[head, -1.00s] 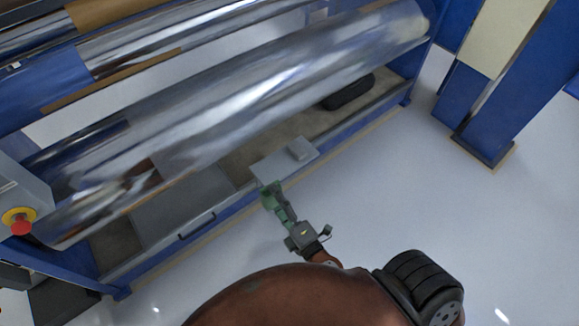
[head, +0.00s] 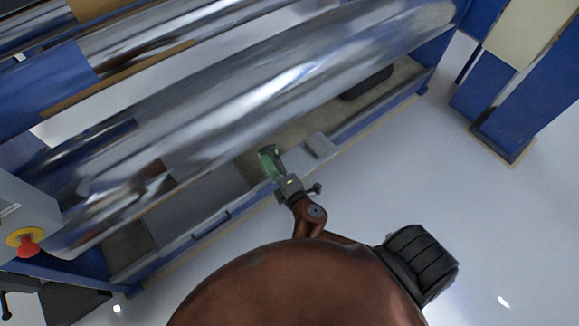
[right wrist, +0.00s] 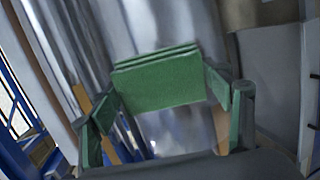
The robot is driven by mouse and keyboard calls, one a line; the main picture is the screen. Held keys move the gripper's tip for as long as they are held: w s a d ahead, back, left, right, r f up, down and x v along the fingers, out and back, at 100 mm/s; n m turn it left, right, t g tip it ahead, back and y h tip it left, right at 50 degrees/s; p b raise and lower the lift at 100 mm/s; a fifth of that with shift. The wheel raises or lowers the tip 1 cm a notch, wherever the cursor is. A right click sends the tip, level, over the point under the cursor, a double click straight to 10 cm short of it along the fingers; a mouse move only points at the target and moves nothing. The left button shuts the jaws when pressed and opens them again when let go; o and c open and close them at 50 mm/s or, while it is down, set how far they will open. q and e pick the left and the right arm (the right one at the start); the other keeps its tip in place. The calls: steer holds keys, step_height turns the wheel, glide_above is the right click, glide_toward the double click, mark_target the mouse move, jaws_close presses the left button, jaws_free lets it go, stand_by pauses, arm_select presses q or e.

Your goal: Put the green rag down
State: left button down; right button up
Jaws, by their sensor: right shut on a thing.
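The green rag (right wrist: 160,82) shows in the right wrist view as a folded, layered pad between the fingers of my right gripper. My right gripper (head: 273,168) is shut on the rag, which also shows in the head view (head: 266,159). There it is at the lower side of the large silver roller (head: 255,105), over the grey shelf of the machine. I cannot tell whether the rag touches the roller or the shelf. My left gripper is not in view.
A light grey flat box (head: 320,146) lies on the shelf just right of my right gripper. A dark object (head: 368,84) sits further right under the roller. A red stop button (head: 27,246) is at the left. Open white floor lies in front.

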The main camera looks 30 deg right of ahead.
arm_select(q)
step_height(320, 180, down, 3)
steer(key=b, duration=0.3)
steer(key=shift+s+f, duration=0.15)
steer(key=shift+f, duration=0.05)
arm_select(e)
steer(key=w+f+n+g, duration=0.1)
steer(key=w+f+g, duration=0.3)
steer(key=f+g, duration=0.3)
steer(key=w+f+n+g+y, duration=0.1)
steer(key=w+f+g, duration=0.2)
steer(key=f+g, duration=0.5)
step_height(320, 180, down, 3)
steer(key=shift+w+d, duration=0.4)
steer(key=shift+d, duration=0.05)
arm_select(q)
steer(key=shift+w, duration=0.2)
arm_select(e)
steer(key=shift+d, duration=0.1)
